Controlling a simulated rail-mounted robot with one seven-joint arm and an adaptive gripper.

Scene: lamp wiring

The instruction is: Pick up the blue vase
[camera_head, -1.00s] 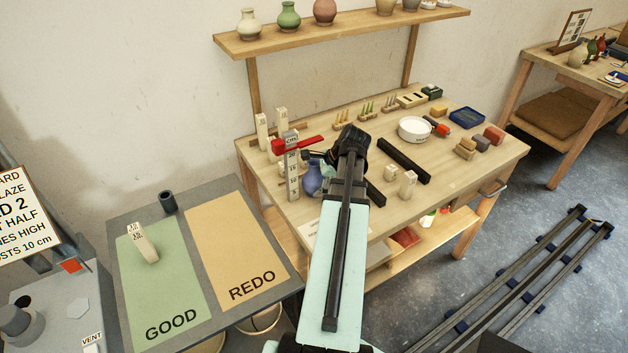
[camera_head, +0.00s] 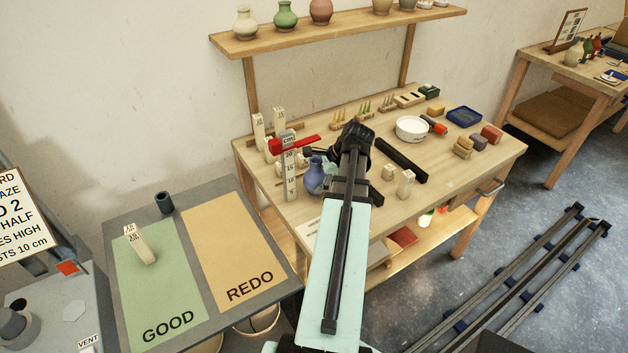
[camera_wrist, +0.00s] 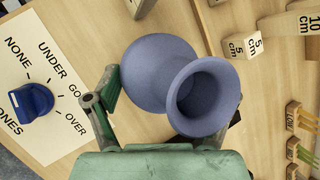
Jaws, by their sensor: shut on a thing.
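The blue vase (camera_head: 314,176) is at the left part of the workbench, just right of the upright height gauge (camera_head: 290,172). In the wrist view the vase (camera_wrist: 152,75) lies between my fingers, with its round body and flared open mouth showing. My gripper (camera_wrist: 165,110) is shut on the vase. In the head view my arm hides much of the gripper and the vase's right side. I cannot tell whether the vase's base touches the bench.
The gauge's red arm (camera_head: 295,144) is close by the vase. Pale marked blocks (camera_head: 404,184) and a black bar (camera_head: 401,160) are to the right. A blue knob (camera_wrist: 32,99) on a dial plate shows in the wrist view. The REDO mat (camera_head: 235,245) is clear.

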